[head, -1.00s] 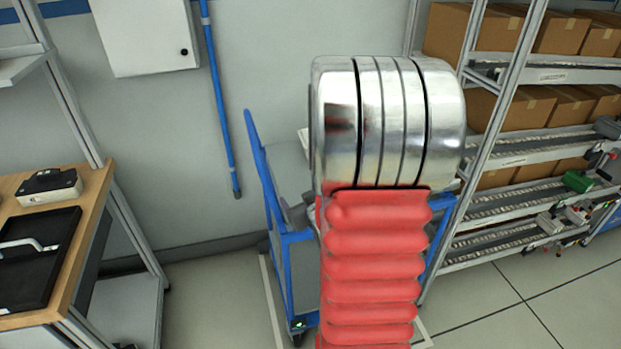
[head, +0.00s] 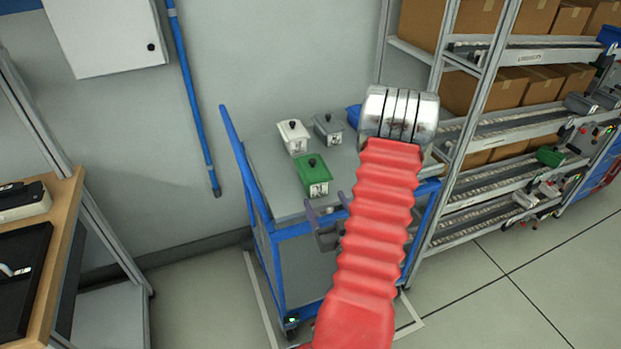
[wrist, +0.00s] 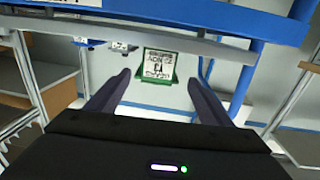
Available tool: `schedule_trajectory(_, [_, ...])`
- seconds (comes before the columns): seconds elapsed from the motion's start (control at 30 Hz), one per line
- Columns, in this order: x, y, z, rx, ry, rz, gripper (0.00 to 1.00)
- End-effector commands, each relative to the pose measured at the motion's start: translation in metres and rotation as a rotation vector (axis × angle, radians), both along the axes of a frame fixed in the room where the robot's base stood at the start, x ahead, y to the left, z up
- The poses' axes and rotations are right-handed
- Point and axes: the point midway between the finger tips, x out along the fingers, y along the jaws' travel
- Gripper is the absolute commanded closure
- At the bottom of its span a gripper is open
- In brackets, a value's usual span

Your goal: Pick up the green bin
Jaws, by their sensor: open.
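The green bin (head: 312,174) stands upright on the grey top of a blue-framed cart (head: 264,202), near its front edge. It has a dark knob on top and a white label on its front. My gripper (head: 327,211) is open and empty in front of the cart, below and slightly right of the bin in the head view. In the wrist view the green bin (wrist: 158,66) shows beyond and between the two open fingers (wrist: 158,97), label facing the camera. The fingers do not touch it.
A white bin (head: 293,136) and a grey bin (head: 328,127) stand behind the green one. A blue item (head: 354,115) is partly hidden by my arm. Shelving with cardboard boxes (head: 499,91) stands right; a wooden workbench (head: 62,215) stands left.

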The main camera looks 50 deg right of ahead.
Motion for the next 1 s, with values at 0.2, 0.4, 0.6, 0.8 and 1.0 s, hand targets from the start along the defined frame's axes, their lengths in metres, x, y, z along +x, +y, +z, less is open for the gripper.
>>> schedule_trajectory(0.2, [-0.003,-0.001,0.000,-0.001,-0.007,-0.006,0.27])
schedule_trajectory(0.4, [-0.002,-0.003,0.000,0.000,-0.006,-0.008,0.27])
schedule_trajectory(0.6, [0.015,-0.015,0.000,-0.003,-0.006,-0.007,0.27])
schedule_trajectory(0.8, [0.041,-0.033,0.000,-0.003,-0.006,-0.007,0.27])
schedule_trajectory(1.0, [0.061,-0.048,0.000,-0.001,-0.005,-0.009,0.27])
